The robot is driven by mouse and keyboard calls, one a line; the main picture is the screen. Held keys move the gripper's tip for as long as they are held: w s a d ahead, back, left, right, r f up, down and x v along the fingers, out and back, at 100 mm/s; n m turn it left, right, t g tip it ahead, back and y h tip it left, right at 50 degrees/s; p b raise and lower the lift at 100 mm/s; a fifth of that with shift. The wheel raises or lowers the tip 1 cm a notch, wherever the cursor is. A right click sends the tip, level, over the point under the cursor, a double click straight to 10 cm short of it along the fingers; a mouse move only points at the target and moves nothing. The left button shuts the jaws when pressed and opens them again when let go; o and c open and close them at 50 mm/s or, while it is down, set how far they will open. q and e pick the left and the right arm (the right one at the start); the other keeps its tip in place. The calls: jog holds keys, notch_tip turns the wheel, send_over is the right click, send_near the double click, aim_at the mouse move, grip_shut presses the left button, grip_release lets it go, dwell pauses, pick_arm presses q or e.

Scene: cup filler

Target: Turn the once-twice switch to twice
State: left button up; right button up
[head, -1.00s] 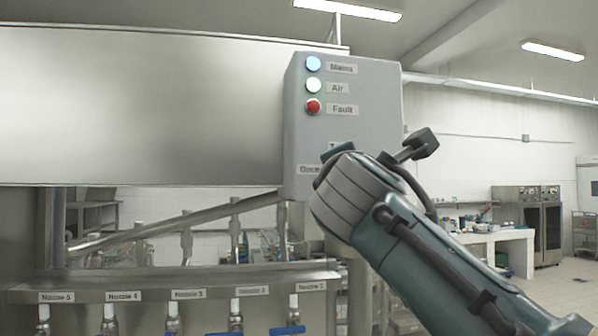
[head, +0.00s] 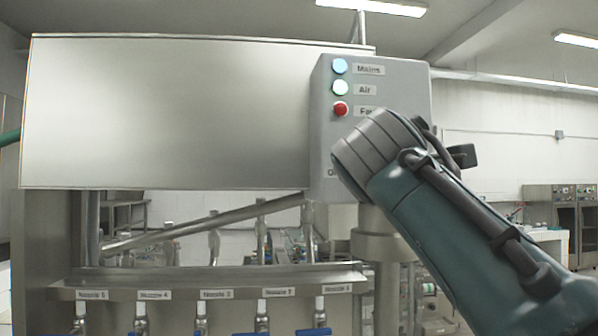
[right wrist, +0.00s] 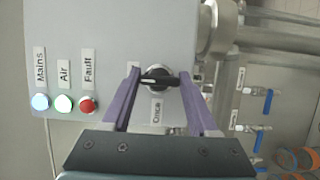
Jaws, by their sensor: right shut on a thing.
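The once-twice switch (right wrist: 158,80) is a round black knob with a bar-shaped grip, on the grey control box (head: 322,150). In the right wrist view the bar lies sideways, with a pale mark near its left end. The "Once" label (right wrist: 157,111) is below the knob there; another label at upper left is mostly covered by a finger. My right gripper (right wrist: 159,77) has its purple fingers at both ends of the bar and is shut on it. In the head view my right wrist hides the switch and gripper. My left gripper is not in view.
Mains (head: 340,66), Air (head: 340,88) and red Fault (head: 340,109) lamps sit above the switch. A large steel panel (head: 170,115) is to the left. Nozzles with blue valve handles (head: 314,331) line the lower front. Open room lies at the right.

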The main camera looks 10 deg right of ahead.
jog(key=o, duration=1.4)
jog(key=shift+s, duration=0.1)
jog(key=p+v, duration=0.3)
jog(key=v, duration=0.6)
jog(key=shift+s+a, duration=0.1)
jog(key=shift+s, duration=0.3)
